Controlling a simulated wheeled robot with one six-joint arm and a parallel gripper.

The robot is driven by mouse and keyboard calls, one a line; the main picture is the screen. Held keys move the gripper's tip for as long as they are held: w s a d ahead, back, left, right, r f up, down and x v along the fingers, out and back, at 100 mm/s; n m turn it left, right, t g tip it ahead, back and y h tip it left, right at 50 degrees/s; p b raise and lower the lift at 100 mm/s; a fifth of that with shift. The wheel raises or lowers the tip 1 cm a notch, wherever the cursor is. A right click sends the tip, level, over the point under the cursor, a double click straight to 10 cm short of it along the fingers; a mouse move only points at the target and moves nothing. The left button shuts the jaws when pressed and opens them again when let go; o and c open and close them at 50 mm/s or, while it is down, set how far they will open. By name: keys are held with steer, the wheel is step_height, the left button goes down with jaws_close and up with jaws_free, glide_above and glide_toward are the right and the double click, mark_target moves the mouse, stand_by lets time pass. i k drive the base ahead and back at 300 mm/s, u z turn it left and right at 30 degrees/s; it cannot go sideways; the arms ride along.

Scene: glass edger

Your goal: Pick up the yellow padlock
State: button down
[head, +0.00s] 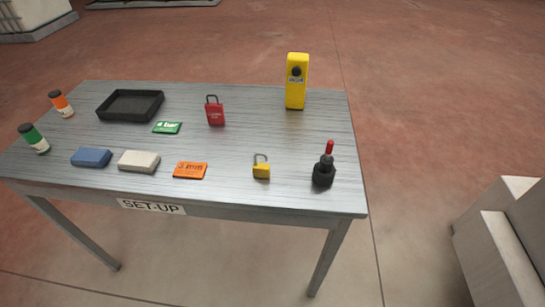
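The yellow padlock (261,171) stands near the front edge of the grey metal table (240,191), right of centre. Its body is yellow and its grey shackle points up. It is between the orange card to its left and a black device with a red tip to its right. A red padlock (215,114) with a dark shackle stands farther back and to the left. My gripper does not show in the head view.
On the table are an orange card (190,170), a black device (324,173), a yellow box-shaped device (297,82), a green card (167,128), white (139,161) and blue blocks (92,157), a black tray (104,116) and two bottles (34,138). Grey equipment (495,262) stands at lower right.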

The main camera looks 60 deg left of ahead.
mark_target(262, 170)
steer(key=u, duration=1.95)
steer(key=k, duration=0.55)
steer(key=u, duration=0.5)
steer(key=i, duration=0.95)
steer(key=u, duration=0.35)
